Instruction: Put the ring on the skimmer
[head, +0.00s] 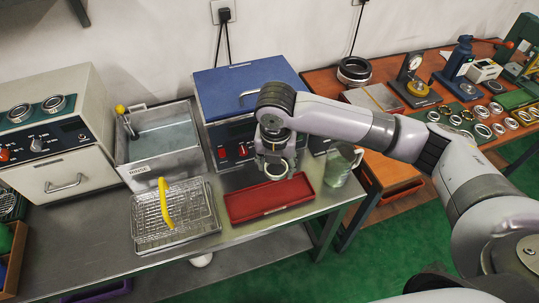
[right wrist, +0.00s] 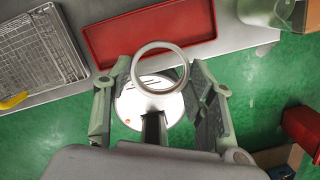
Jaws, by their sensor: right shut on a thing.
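My right gripper (head: 275,163) hangs over the red tray in the head view, shut on a pale metal ring (head: 277,179). In the right wrist view the ring (right wrist: 137,68) sits between the fingertips of the gripper (right wrist: 160,72), its open hole visible. What looks like the skimmer is a wire-mesh piece (head: 190,208) with a yellow handle (head: 165,203), on the bench left of the red tray. The mesh (right wrist: 38,55) and part of the handle (right wrist: 14,101) show at the left in the right wrist view. The ring is apart from it. My left gripper is not in view.
The red tray (head: 268,198) looks empty. A metal rinse basin (head: 160,172) stands behind the mesh, a blue box unit (head: 240,80) behind the tray. A clear jug (head: 340,165) stands right of the tray. Several rings lie on the wooden table (head: 400,175) at right.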

